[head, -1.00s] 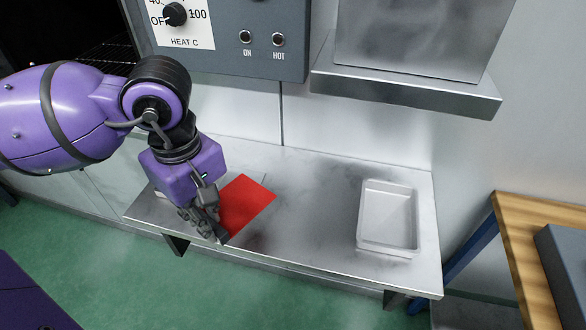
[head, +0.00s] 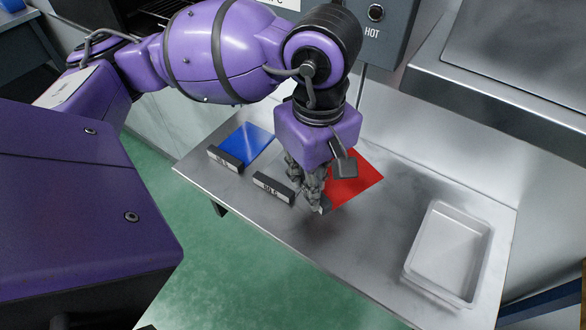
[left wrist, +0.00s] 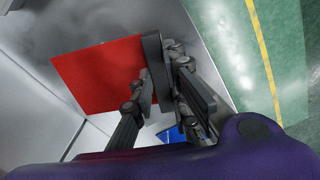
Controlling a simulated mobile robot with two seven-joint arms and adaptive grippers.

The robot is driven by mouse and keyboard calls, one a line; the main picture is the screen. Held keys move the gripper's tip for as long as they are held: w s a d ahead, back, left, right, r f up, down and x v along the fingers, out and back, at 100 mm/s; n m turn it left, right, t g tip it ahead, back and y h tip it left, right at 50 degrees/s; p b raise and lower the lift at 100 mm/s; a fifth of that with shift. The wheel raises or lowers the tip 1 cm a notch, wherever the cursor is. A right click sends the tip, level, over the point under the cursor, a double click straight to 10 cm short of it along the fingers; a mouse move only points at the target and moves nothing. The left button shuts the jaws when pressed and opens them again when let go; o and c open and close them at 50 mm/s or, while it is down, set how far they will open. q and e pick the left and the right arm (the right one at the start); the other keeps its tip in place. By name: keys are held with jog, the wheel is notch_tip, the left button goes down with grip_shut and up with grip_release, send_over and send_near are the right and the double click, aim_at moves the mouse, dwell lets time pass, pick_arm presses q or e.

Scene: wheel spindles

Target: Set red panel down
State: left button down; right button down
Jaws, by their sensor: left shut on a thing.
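The red panel (head: 358,180) is a flat sheet over the steel shelf, right of my left gripper (head: 320,203) in the head view. My left gripper is shut on the panel's dark edge piece, which its fingers partly hide. In the left wrist view the red panel (left wrist: 95,75) spreads left from the fingers (left wrist: 160,70). It looks roughly level and close to the shelf; I cannot tell whether it touches. My right gripper is not in view.
The steel shelf (head: 365,238) holds a blue panel (head: 246,142) with a labelled dark front piece at left. Another labelled dark block (head: 273,187) lies between it and my gripper. A pale tray (head: 448,252) stands at right. Bare shelf lies between red panel and tray.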

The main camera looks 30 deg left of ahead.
aim_at(333, 196)
pick_arm(q)
jog(key=d+f, duration=0.1)
jog(key=w+d+f, duration=0.1)
jog(key=f, duration=0.1)
jog(key=d+f, duration=0.1)
jog(key=f, duration=0.1)
jog(key=shift+w+d, duration=0.3)
jog(key=shift+w+d+f, duration=0.1)
jog(key=shift+d+f, duration=0.05)
jog(key=shift+f, duration=1.6)
jog(key=shift+f, duration=0.2)
jog(key=c, duration=1.7)
grip_release()
jog(key=shift+r, duration=0.1)
notch_tip(333, 196, up, 12)
jog(key=shift+r, duration=0.15)
